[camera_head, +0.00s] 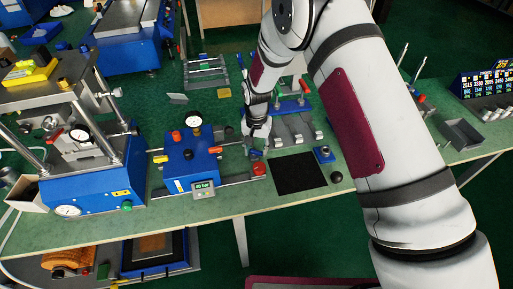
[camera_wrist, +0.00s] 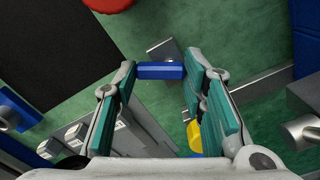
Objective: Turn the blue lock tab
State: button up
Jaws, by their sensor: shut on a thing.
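In the wrist view the blue lock tab (camera_wrist: 161,71) is a short blue bar spanning the gap between my fingertips. My gripper (camera_wrist: 160,73) has teal-padded fingers and is shut on the tab, one finger at each end. A grey metal piece (camera_wrist: 164,50) shows just beyond the tab; I cannot tell how they join. In the head view my gripper (camera_head: 254,146) is low over the green bench, between the blue gauge unit and the black mat. The tab is too small and covered to make out there.
A red button (camera_head: 259,168) is close in front of my gripper. The blue gauge unit (camera_head: 180,173) stands left, the black mat (camera_head: 298,185) right, with a small blue block (camera_head: 323,155) beyond it. Grey fixtures (camera_wrist: 100,138) and a yellow part (camera_wrist: 194,136) lie near my fingers.

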jog(key=n+b, duration=0.2)
jog(key=n, duration=0.1)
jog(key=shift+w, duration=0.25)
jog(key=n+b, duration=0.2)
jog(key=n, duration=0.1)
jog(key=shift+w+f+n, duration=0.1)
jog(key=shift+w+n, duration=0.05)
jog(key=shift+n, duration=0.15)
jog(key=n+b, duration=0.2)
jog(key=n, duration=0.3)
jog(key=shift+w+a, duration=0.15)
jog(key=shift+n, duration=0.3)
jog(key=o, duration=1.2)
jog(key=shift+c, duration=0.2)
jog(key=shift+r, duration=0.25)
notch_tip(320, 180, up, 12)
